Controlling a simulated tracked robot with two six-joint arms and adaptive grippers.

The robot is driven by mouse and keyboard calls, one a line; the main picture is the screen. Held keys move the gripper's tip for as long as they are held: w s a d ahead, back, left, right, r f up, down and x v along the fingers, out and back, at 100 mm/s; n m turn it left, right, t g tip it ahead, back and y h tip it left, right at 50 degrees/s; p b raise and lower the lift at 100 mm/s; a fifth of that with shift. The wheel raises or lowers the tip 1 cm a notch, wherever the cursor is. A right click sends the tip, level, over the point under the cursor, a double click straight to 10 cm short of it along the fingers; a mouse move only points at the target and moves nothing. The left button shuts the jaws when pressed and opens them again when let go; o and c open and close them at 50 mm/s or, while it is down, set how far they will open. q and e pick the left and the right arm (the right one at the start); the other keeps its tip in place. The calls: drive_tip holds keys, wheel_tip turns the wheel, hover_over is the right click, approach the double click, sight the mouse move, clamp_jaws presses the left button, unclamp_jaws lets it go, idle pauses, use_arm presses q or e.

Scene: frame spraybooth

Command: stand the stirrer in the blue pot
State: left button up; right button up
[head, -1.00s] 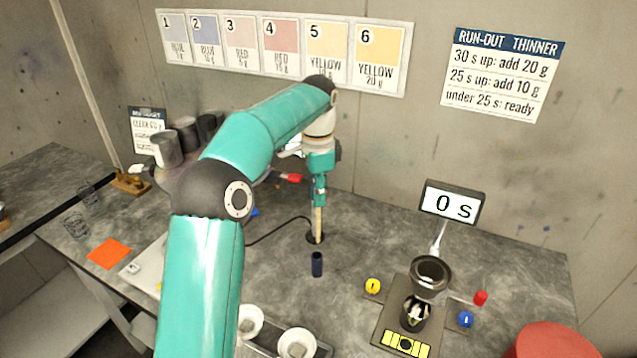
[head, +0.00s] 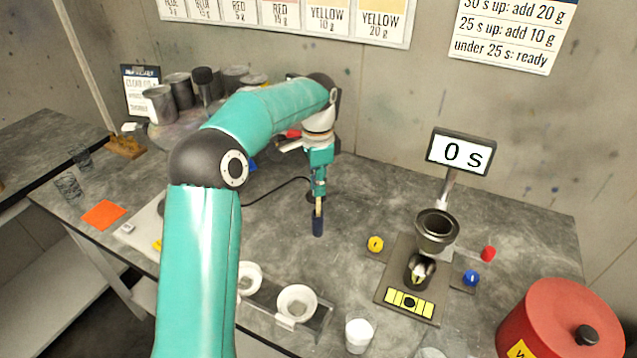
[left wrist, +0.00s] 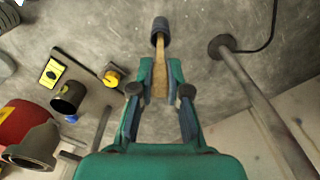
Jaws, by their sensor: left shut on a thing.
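The stirrer (head: 318,208) is a thin wooden stick, upright below my left gripper (head: 319,188). The gripper is shut on its upper part. My right gripper is not in view.
A funnel cup (head: 436,229) on a stand with a timer display (head: 460,152) is to the right. White bowls (head: 296,302) are in front, and a red canister (head: 562,325) is at the front right. A black cable (head: 280,187) runs behind the pot. Bench between pot and stand is clear.

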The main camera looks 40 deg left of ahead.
use_arm(q)
drive_tip(key=shift+f, duration=0.25)
drive_tip(key=o, duration=0.8)
drive_tip(key=shift+o, duration=0.2)
drive_tip(key=shift+r+p, duration=0.1)
drive_tip(key=shift+p, duration=0.2)
drive_tip(key=shift+w, duration=0.15)
